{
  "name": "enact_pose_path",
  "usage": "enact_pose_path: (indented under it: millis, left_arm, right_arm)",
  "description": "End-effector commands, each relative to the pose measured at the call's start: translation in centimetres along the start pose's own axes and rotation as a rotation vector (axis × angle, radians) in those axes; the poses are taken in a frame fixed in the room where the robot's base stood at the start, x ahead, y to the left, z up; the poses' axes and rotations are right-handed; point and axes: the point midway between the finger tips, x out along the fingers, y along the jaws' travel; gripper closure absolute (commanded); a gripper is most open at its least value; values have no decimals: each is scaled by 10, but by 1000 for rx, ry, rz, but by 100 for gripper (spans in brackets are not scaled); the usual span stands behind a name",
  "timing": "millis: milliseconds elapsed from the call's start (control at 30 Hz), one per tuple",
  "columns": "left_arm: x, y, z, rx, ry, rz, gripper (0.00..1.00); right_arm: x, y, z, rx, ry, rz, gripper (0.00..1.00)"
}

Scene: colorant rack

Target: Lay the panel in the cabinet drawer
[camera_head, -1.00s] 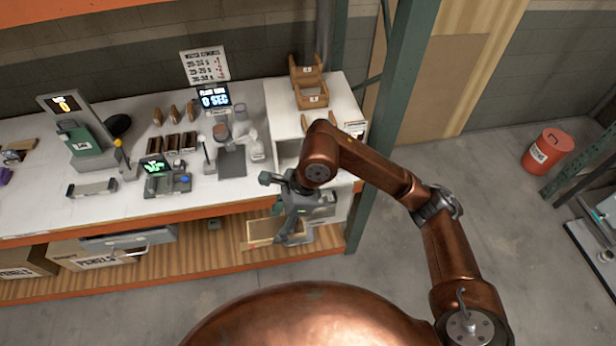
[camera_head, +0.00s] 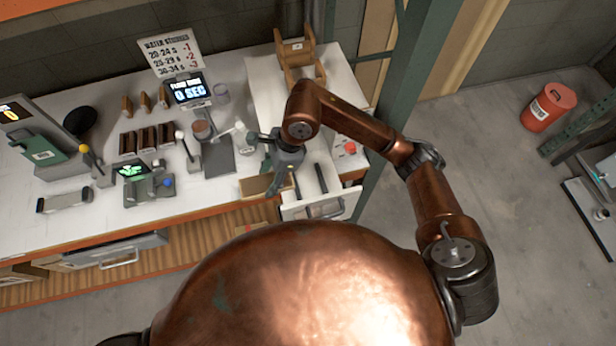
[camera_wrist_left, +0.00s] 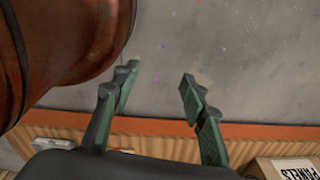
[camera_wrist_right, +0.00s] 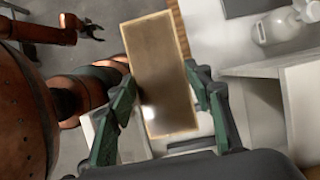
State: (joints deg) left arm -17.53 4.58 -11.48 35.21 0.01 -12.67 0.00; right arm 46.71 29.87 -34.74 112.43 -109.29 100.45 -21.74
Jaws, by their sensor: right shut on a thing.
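The panel (camera_head: 256,186) is a thin tan board with a pale rim. My right gripper (camera_head: 287,172) is shut on it, and the right wrist view shows the panel (camera_wrist_right: 160,70) between the two green fingers. The white cabinet drawer (camera_head: 345,203) is pulled out at the cabinet's front. The panel is beside the drawer's left side in the head view; its height over the drawer is unclear. My arm and gripper hide part of the drawer. My left gripper (camera_wrist_left: 160,76) is open and empty in the left wrist view, outside the head view.
A wooden holder (camera_head: 299,62) stands on the white cabinet, and a red button (camera_head: 350,148) is at its right. A green post (camera_head: 415,75) rises close to my right arm. A bottle (camera_wrist_right: 285,25) and other bench tools stand left of the cabinet.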

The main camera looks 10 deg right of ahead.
Motion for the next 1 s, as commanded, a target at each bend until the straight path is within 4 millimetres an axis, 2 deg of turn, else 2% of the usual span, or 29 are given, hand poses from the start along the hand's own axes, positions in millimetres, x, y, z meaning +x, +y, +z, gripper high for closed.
enact_pose_path:
  millis: [167, 500, 600, 767, 1000]
  left_arm:
    - [-4, 0, 1, 0, -3, 0, 60]
    - [-30, -2, -18, 2, 22, -1, 60]
    - [-34, -2, -20, 2, 23, -1, 60]
    - [-39, -2, -19, 2, 22, -1, 60]
    - [-44, -2, -16, 1, 17, -1, 60]
  right_arm:
    - [7, -3, -20, 6, 1, 2, 80]
    - [8, -19, -103, 9, 2, 3, 80]
    - [22, -22, -124, 7, 1, 4, 80]
    - [35, -27, -148, 4, 1, 2, 80]
    - [46, -30, -166, 4, 0, 1, 80]
